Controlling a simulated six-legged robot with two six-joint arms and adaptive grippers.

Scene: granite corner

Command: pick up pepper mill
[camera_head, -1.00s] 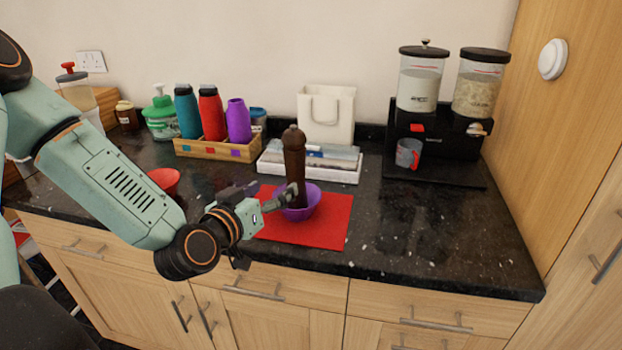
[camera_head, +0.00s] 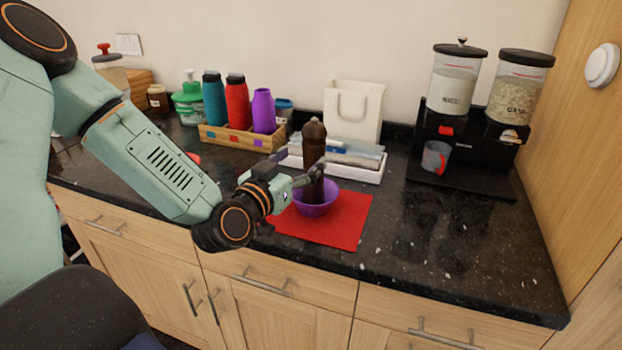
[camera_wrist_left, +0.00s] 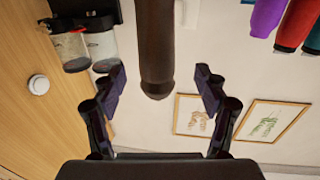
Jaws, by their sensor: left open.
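The dark brown pepper mill (camera_head: 314,140) stands upright, its lower end appearing to be inside a purple bowl (camera_head: 318,209) on a red mat (camera_head: 345,232). My left gripper (camera_head: 298,164) is open at the mill's mid height, one finger in front of it and the other behind to the left. In the left wrist view, which is upside down, the mill (camera_wrist_left: 155,45) hangs between the two spread fingers (camera_wrist_left: 160,76), with gaps on both sides. The right gripper is not in view.
A white tray (camera_head: 368,174) lies right behind the mill, with a white bag-like holder (camera_head: 354,110) beyond. A wooden box (camera_head: 225,136) with bottles is at left. A black dispenser stand (camera_head: 470,150) with a cup (camera_head: 435,157) is at right. The counter front right is clear.

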